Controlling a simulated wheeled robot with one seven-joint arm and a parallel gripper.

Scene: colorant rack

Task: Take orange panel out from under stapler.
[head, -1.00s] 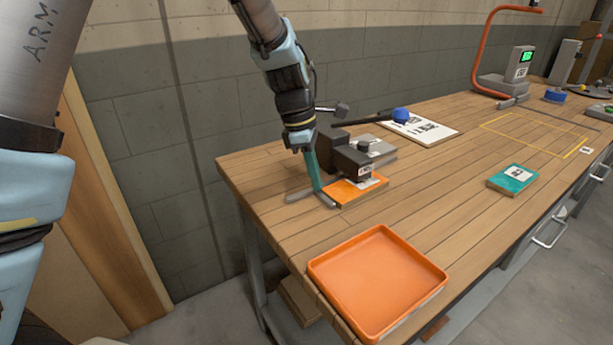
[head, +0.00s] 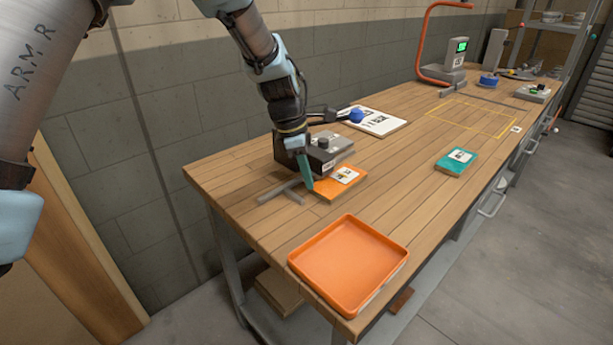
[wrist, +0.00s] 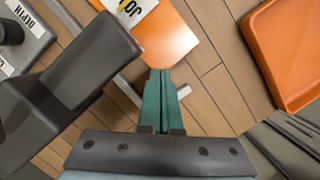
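In the wrist view the panel (wrist: 172,38) is at the top, with the dark stapler arm (wrist: 92,62) at left. My gripper (head: 308,187) has its teal fingers together, tips down at the panel's near-left edge. In the wrist view the fingertips (wrist: 160,72) meet that edge; no panel shows between them.
Grey bars (head: 281,190) lie on the bench left of the panel. An orange tray (head: 348,264) stands at the front edge. A teal panel (head: 456,161) lies to the right, and a white sheet (head: 378,124) lies behind. The bench between them is clear.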

